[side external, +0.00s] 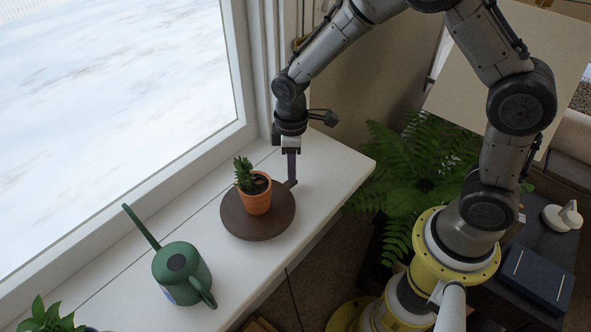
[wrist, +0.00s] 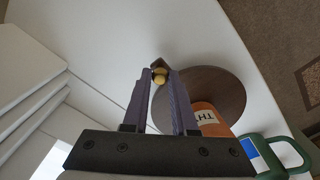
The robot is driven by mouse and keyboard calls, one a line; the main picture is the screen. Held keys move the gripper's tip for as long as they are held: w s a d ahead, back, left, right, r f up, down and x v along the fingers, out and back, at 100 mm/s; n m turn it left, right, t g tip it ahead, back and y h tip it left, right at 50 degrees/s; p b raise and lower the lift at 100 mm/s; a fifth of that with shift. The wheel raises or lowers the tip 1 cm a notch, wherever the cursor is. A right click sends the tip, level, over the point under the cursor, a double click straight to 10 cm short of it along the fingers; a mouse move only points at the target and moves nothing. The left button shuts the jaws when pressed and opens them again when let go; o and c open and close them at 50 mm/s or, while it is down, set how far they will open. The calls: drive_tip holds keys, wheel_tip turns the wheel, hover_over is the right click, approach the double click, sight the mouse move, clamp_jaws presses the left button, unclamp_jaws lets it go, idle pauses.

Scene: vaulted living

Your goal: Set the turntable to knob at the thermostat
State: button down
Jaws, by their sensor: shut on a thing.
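The turntable (side external: 240,222) is a dark brown round disc on the white sill. It also shows in the wrist view (wrist: 225,85). A short dark arm sticks out from its far right edge in the side view. My gripper (side external: 291,180) points down beside the turntable, shut on the knob. Its two purple-grey fingers (wrist: 159,80) stand on either side of the knob. I cannot pick out a thermostat in either view.
A terracotta pot (side external: 257,203) with a green plant stands on the turntable; its label partly shows in the wrist view. A green watering can (side external: 180,272) stands nearby on the sill (side external: 330,172). A window is at left, a fern (side external: 415,170) at right.

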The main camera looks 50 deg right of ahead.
drive_tip(key=shift+w+n, duration=0.4)
drive_tip(key=shift+w, duration=0.2)
drive_tip(key=c, duration=0.7)
unclamp_jaws()
drive_tip(key=shift+r, duration=0.15)
wheel_tip(320, 180, up, 14)
drive_tip(key=shift+f, duration=0.2)
